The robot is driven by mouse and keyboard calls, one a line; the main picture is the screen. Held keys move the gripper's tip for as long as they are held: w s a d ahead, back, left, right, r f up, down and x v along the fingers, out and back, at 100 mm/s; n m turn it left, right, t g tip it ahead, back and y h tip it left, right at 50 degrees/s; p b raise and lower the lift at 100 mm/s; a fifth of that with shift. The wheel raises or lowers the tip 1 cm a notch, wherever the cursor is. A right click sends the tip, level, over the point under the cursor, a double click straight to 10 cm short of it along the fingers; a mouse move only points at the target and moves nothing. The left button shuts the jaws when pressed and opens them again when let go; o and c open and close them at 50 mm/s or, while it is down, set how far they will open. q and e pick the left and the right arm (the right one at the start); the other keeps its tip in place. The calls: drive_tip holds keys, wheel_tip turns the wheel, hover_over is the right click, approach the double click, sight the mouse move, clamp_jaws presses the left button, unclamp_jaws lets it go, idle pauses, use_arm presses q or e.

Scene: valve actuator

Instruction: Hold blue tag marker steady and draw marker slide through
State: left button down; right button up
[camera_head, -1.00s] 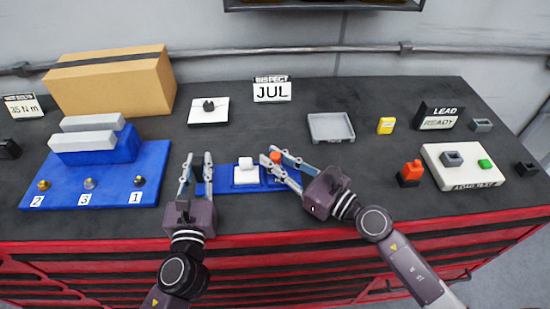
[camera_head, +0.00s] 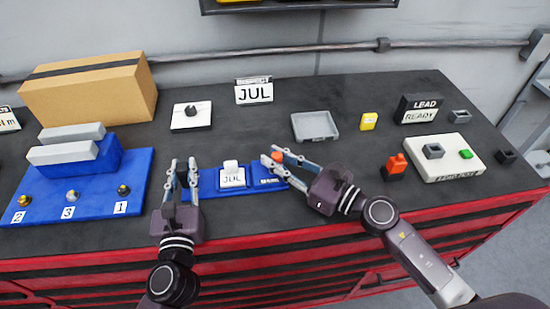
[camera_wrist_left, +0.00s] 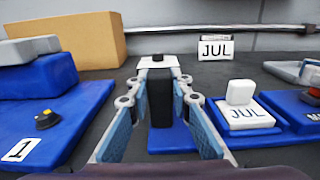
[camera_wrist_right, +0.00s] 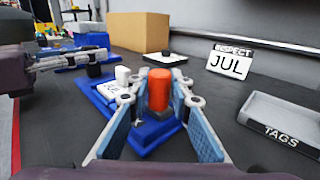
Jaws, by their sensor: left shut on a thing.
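The blue tag marker (camera_head: 208,183) lies on the bench between my grippers. It has a white tag marked JUL (camera_head: 232,181) with a white block (camera_head: 231,167) behind it, and an orange knob (camera_head: 277,156) near its right end. My left gripper (camera_head: 182,168) is at the marker's left end, shut on its dark upright post (camera_wrist_left: 160,98). My right gripper (camera_head: 272,157) is open around the orange knob, which also shows in the right wrist view (camera_wrist_right: 160,90); gaps show beside it.
A blue stand (camera_head: 135,170) with numbered knobs and grey bars is left of my left gripper. Behind are a cardboard box (camera_head: 90,92), a JUL sign (camera_head: 254,91) and a grey TAGS tray (camera_head: 315,126). An orange-and-black item (camera_head: 396,166) and a white LEAD plate (camera_head: 458,155) are at right.

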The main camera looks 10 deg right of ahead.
drive_tip(key=o, duration=0.4)
drive_tip(key=shift+c, duration=0.2)
drive_tip(key=v, duration=1.2)
use_arm(q)
drive_tip(key=c, duration=1.7)
unclamp_jaws()
